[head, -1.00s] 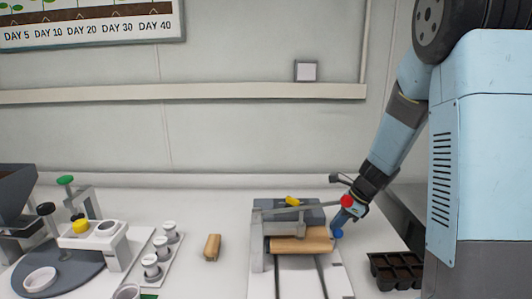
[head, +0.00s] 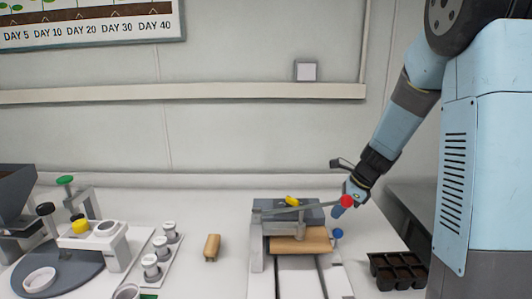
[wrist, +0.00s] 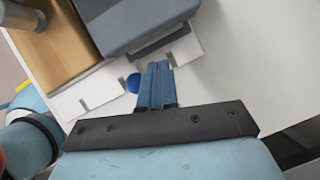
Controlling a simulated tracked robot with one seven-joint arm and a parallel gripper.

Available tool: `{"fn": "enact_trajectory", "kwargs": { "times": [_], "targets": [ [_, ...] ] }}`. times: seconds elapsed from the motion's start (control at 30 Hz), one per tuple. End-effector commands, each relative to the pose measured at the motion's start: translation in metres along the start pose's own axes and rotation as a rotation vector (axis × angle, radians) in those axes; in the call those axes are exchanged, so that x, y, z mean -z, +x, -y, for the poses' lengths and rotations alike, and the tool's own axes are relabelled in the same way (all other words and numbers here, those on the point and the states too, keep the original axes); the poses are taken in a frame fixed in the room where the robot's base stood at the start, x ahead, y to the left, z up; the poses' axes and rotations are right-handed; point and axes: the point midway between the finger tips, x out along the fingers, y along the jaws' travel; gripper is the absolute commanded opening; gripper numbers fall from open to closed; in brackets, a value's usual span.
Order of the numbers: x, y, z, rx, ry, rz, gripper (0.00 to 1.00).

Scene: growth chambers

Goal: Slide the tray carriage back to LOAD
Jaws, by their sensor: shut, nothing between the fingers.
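The tray carriage carries a wooden-coloured tray (head: 300,244) and sits on pale rails under a grey press frame (head: 257,245). A blue knob (head: 337,233) stands at the carriage's right side. My gripper (head: 339,211) is shut and empty, above and behind the blue knob in the head view. In the wrist view my shut fingers (wrist: 155,82) point past the blue knob (wrist: 133,83), which shows just left of them. I cannot tell from this view whether they touch, but the head view shows a gap. A LOAD mark is not readable.
A lever with a red ball (head: 347,201) reaches over the press close to my gripper. A dark seedling tray (head: 397,271) lies at the right. A loose wooden block (head: 212,247) and a rack of white-capped jars (head: 151,266) stand at the left. Bare table lies between block and press.

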Motion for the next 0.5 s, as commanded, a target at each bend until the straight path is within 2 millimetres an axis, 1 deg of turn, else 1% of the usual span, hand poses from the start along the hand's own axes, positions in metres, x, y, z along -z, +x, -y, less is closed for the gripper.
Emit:
{"fn": "enact_trajectory", "kwargs": {
  "times": [0.1,0.5],
  "targets": [
    [-0.005,-0.009,0.002,0.003,-0.003,0.001,0.00],
    [-0.020,-0.036,0.006,0.003,-0.002,0.000,0.00]
  ]
}}
